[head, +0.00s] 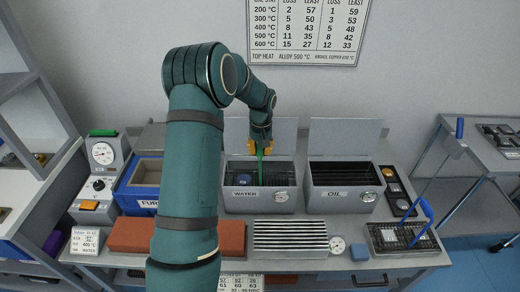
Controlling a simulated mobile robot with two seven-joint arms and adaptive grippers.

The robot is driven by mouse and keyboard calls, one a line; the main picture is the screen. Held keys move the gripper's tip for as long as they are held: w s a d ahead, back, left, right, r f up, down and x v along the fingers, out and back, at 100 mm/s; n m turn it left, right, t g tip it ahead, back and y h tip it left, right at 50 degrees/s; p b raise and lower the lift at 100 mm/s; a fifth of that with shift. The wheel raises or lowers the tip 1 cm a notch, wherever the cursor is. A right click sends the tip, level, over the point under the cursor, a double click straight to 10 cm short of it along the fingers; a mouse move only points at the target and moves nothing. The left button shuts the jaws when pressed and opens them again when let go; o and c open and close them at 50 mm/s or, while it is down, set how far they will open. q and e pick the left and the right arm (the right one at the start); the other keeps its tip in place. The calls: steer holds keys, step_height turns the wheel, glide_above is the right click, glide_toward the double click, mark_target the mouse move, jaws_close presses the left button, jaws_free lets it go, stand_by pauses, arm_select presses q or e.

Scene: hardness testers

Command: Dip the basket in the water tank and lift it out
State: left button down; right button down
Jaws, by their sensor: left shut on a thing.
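The water tank (258,200) is a grey box labelled WATER with its lid raised, in the middle of the bench. My left gripper (260,148) has yellow fingertips and is shut on a green handle (261,165) over the tank. The handle runs down into the tank's opening. The basket at its lower end is hard to make out among the dark bars there, so I cannot tell how deep it sits. A small blue piece (243,180) shows inside the tank at the left. My right gripper is not in view.
The oil tank (343,200) stands just right, lid raised. A blue-handled wire basket (400,236) lies at the front right. A blue furnace box (139,197), red-brown bricks (133,234) and a ribbed grey rack (291,237) crowd the bench. A dial instrument (102,152) stands left.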

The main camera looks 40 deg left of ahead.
arm_select(q)
steer(key=shift+r, duration=0.25)
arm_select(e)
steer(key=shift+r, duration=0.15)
arm_select(q)
steer(key=shift+r+p, duration=0.7)
steer(key=shift+r, duration=0.05)
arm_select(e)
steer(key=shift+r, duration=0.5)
arm_select(q)
steer(key=shift+f, duration=0.15)
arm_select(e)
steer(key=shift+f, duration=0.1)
arm_select(q)
steer(key=shift+f+b, duration=0.55)
steer(key=shift+f, duration=0.25)
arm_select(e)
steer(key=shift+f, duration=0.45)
